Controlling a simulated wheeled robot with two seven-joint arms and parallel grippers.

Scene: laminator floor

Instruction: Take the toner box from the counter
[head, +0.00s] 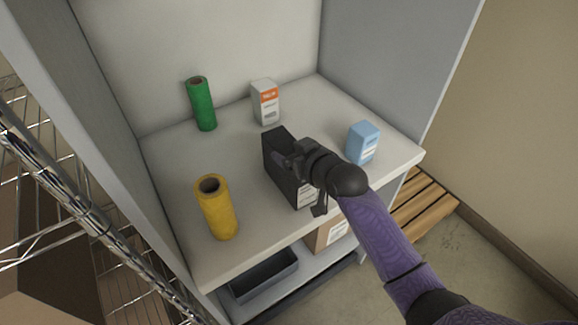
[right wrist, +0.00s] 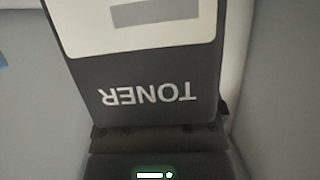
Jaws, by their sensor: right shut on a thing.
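The toner box (head: 283,167) is a black box with a white label, standing on the light counter (head: 165,165) in the head view. My right gripper (head: 297,165) is shut on it from the right-hand side. In the right wrist view the toner box (right wrist: 150,75) fills the middle, with the word TONER upside down, close against the gripper (right wrist: 160,135). The gripper and wrist hide part of the box in the head view, so I cannot tell whether its base touches the counter. My left gripper is not in view.
A yellow roll (head: 217,210) stands left of the toner box, a green roll (head: 202,105) and a white-orange box (head: 266,103) behind, a light blue box (head: 362,143) to the right. Grey side walls flank the counter. A wire rack (head: 75,190) is at left. A grey bin (head: 262,275) sits below.

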